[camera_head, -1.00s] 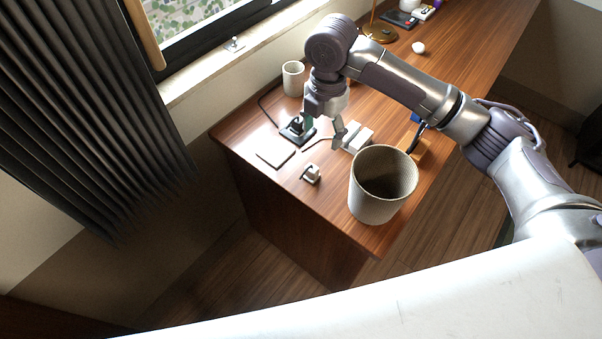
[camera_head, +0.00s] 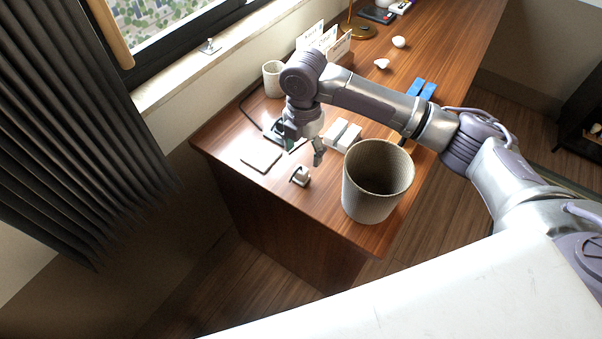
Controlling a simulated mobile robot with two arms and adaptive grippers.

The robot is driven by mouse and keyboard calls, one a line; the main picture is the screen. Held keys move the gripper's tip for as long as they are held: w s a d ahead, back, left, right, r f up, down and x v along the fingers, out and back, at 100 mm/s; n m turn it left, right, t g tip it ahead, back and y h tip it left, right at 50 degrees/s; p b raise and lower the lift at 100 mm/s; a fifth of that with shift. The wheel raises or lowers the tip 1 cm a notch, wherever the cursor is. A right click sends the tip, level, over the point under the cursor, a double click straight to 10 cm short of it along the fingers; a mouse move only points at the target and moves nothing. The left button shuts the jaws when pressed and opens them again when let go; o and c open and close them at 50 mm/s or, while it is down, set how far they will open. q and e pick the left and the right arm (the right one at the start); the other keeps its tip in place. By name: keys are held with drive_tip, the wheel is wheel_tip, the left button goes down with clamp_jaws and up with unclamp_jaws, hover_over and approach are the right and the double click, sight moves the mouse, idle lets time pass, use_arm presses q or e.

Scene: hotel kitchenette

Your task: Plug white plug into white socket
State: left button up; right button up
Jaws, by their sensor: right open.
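A small white piece with dark parts (camera_head: 300,176), which looks like the white plug, sits on the wooden desk near its front edge. A pale two-part block (camera_head: 345,137), which may be the white socket, lies behind it and to the right; its openings are too small to make out. My right gripper (camera_head: 304,148) points down, open and empty, just behind the small white piece and apart from it. It partly hides a dark stand on the desk. My left gripper is not in view.
A tall woven bin (camera_head: 373,191) stands on the desk right of the small white piece. A flat square pad (camera_head: 261,160) lies to the left, and a white cup (camera_head: 273,79) stands behind. A blue object (camera_head: 422,90) is beyond my arm.

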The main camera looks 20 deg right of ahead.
sight(301, 169)
drive_tip(key=shift+f, duration=1.5)
drive_tip(key=f, duration=0.5)
drive_tip(key=shift+a+f, duration=0.1)
drive_tip(key=shift+a, duration=0.15)
drive_tip(key=c, duration=1.2)
drive_tip(key=shift+o, duration=0.2)
wheel_tip(301, 169, up, 10)
drive_tip(key=shift+r, duration=0.1)
